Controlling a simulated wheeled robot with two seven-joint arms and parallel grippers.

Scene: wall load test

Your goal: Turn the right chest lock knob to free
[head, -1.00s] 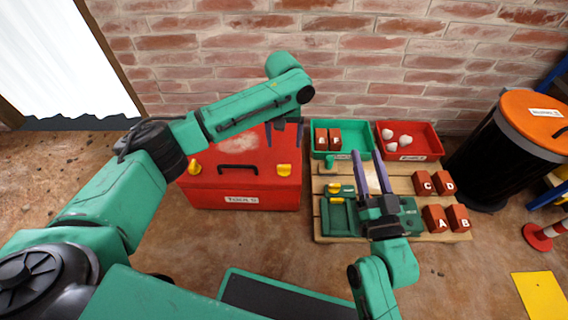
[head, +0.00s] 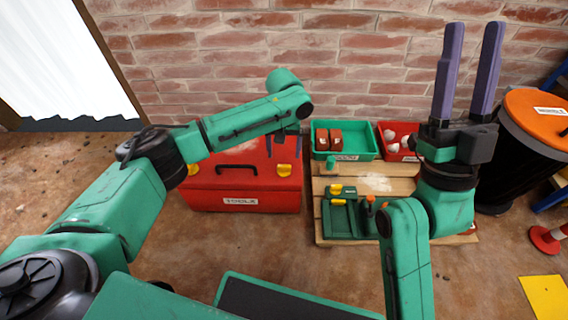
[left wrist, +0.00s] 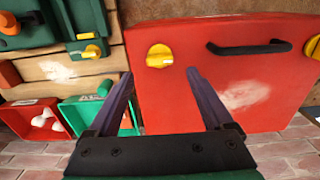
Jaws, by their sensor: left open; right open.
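The red tool chest (head: 240,190) stands on the floor by the brick wall, with a black handle (head: 237,168) on its lid. Its right yellow lock knob (head: 283,169) also shows in the left wrist view (left wrist: 159,56). The left yellow knob (head: 193,167) is at the other end. My left gripper (head: 285,145) is open and empty above the chest's right side. In the left wrist view its fingertips (left wrist: 160,76) lie either side of the right knob in the picture, with no visible contact. My right gripper (head: 472,28) is open and empty, raised with fingers upward.
A wooden pallet (head: 400,187) right of the chest carries green tool parts (head: 342,216). A black barrel (head: 497,185) with an orange lid stands at the right.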

